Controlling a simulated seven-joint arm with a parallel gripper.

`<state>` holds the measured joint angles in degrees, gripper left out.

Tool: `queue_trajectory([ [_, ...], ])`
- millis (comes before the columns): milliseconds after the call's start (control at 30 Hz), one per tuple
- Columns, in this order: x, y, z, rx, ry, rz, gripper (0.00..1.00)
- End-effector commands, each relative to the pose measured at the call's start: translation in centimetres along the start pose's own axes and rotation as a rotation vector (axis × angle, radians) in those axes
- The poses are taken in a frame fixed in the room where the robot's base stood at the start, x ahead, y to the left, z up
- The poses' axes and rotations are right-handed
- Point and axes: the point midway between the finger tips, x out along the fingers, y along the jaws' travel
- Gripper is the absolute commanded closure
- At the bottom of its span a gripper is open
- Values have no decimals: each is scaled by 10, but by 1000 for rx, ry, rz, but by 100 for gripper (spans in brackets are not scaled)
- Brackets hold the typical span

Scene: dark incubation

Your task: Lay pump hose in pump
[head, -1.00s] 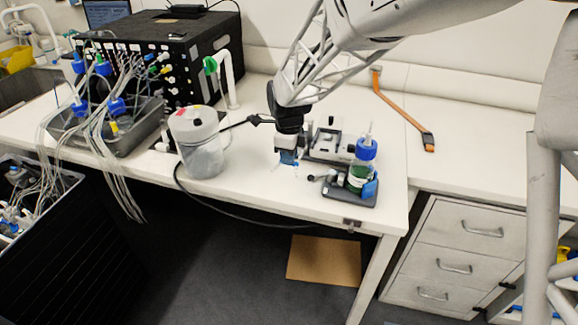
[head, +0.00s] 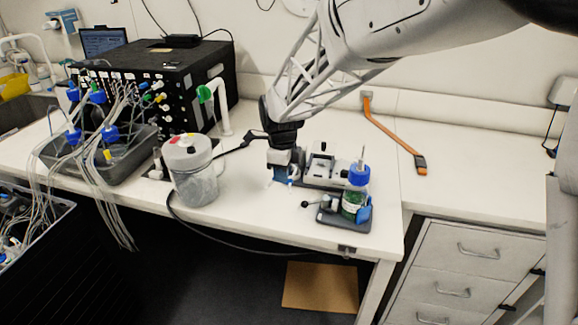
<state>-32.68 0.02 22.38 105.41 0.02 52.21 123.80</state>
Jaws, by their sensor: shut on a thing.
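My gripper (head: 283,182) points down just above the white bench, at the left side of the pump. It is shut on the pump hose, of which only small pale-blue and whitish bits (head: 291,184) show at the fingertips. The rest of the hose is too thin to follow. The pump (head: 322,172) is a low white and grey unit with dark parts on top, to the right of my gripper and partly behind it. I cannot tell whether any hose lies in it.
A blue-capped bottle (head: 355,200) with green liquid stands on a dark base (head: 336,221) near the front edge. A lidded jug (head: 194,175) stands left of my gripper. A black cable (head: 215,230) hangs along the front. The bench right of the orange strap (head: 390,137) is clear.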

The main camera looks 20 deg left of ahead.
Motion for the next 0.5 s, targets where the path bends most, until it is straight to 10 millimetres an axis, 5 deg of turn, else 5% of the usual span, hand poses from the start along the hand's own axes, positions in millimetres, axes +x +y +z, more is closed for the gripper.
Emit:
queue_trajectory([
  [267, -2, -18, -9, -4, 0, 0, 100],
  [500, -6, -59, -33, -18, 0, 0, 100],
])
